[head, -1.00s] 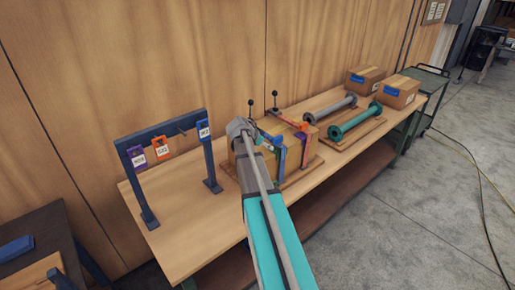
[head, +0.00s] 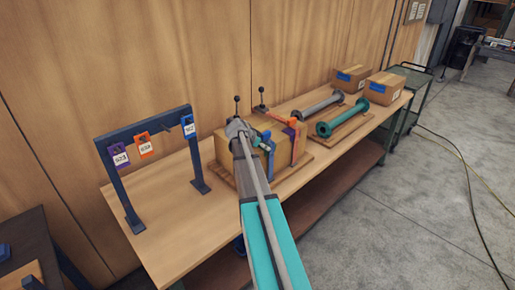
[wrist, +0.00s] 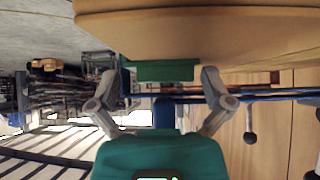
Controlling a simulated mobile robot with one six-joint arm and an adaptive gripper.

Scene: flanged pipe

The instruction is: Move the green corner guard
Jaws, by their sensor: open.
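The green corner guard (wrist: 165,70) shows in the wrist view as a short dark green block against the edge of a tan box (wrist: 195,38). My gripper (wrist: 161,78) is open, with one grey finger to each side of the guard. A gap shows at the right finger; I cannot tell whether the left one touches. In the head view my gripper (head: 250,140) is at the top of the box (head: 222,150) on the bench. There I cannot make out the guard surely beside the fingers.
A blue clamp (head: 270,163) and an orange clamp (head: 294,138) stand at the box. Black-knobbed levers (head: 236,99) rise behind it. A dark rack (head: 113,190) with hanging tags stands left. Grey (head: 316,106) and green (head: 343,119) flanged pipes lie right. Bare bench (head: 180,220) lies between.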

